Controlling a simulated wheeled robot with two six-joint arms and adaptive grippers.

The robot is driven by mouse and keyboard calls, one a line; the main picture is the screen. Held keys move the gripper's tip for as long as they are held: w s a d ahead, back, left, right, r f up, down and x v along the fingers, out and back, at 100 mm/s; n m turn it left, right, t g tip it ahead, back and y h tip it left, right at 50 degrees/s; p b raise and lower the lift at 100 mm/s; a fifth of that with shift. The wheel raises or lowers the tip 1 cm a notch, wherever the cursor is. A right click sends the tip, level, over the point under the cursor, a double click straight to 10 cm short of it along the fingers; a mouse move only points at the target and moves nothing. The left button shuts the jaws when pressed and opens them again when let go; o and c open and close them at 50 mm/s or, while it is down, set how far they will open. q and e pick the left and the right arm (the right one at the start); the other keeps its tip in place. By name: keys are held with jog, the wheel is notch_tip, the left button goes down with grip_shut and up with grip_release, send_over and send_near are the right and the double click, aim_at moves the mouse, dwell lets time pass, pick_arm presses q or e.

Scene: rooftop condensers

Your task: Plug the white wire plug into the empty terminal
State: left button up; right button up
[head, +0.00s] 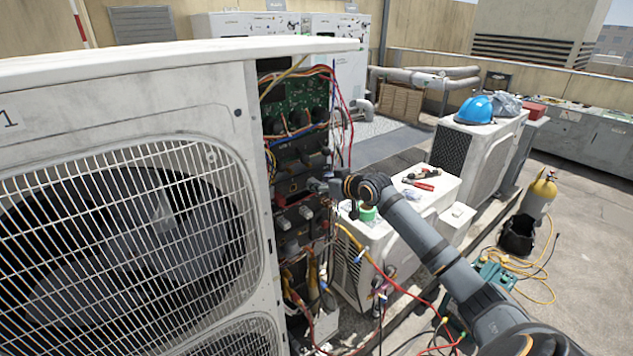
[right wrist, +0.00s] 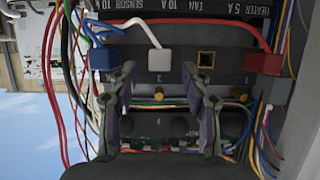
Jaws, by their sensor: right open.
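The white wire plug (right wrist: 159,60) shows in the right wrist view at a dark terminal block (right wrist: 182,77), with its white wire curving up and left. I cannot tell how deeply it sits. The empty terminal (right wrist: 206,59), a square opening with a brassy rim, is just right of it. My right gripper (right wrist: 158,74) is open, its fingertips on either side of the white plug with gaps showing. In the head view the right gripper (head: 318,186) reaches into the open side of the condenser. The plug is too small to make out there. My left gripper is not in view.
A blue plug (right wrist: 103,59) and a red plug (right wrist: 263,64) flank the white plug and the opening. Loose wire bundles (right wrist: 60,70) hang beside the block. The large condenser (head: 130,180) stands close on the left, and a smaller white unit (head: 400,240) stands behind my arm.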

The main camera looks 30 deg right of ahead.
jog(key=shift+x, duration=1.45)
grip_shut()
